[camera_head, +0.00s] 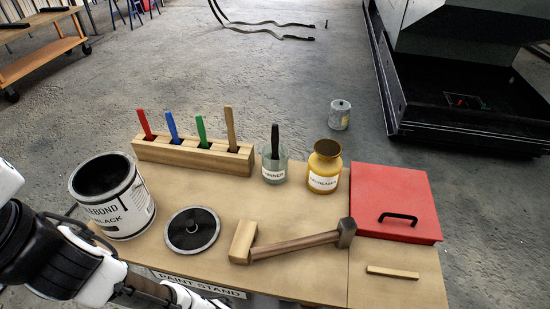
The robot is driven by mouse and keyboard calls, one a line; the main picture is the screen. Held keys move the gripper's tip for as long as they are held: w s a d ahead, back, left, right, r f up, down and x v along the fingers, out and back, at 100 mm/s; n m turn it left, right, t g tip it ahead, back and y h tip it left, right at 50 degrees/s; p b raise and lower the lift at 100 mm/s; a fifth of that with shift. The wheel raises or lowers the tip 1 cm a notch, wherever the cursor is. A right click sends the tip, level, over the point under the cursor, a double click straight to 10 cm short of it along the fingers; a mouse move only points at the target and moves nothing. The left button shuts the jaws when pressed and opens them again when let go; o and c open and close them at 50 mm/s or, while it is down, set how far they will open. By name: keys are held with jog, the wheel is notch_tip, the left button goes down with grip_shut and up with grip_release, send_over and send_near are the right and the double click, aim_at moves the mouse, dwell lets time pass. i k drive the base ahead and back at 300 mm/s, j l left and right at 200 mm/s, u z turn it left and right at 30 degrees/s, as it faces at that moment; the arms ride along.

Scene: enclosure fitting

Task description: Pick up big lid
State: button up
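A round dark lid with a grey metal rim and a small raised centre (193,230) lies flat on the paint stand. It is just right of a large open can (113,196) labelled "BOND BLACK", with dark contents. I take this round lid to be the big lid. My white and black arm enters at the lower left, in front of the can and along the stand's front edge. The fingers of my gripper cannot be made out, and nothing of mine touches the lid.
Behind the lid, a wooden block (190,157) holds several coloured handles. A thinner jar (274,169) and yellow degreaser pot (324,172) stand right of it. A hammer (295,244) and wood block lie right of the lid. A red panel with black handle (394,200) is far right.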

aim_at(191, 229)
jog(key=u, duration=0.7)
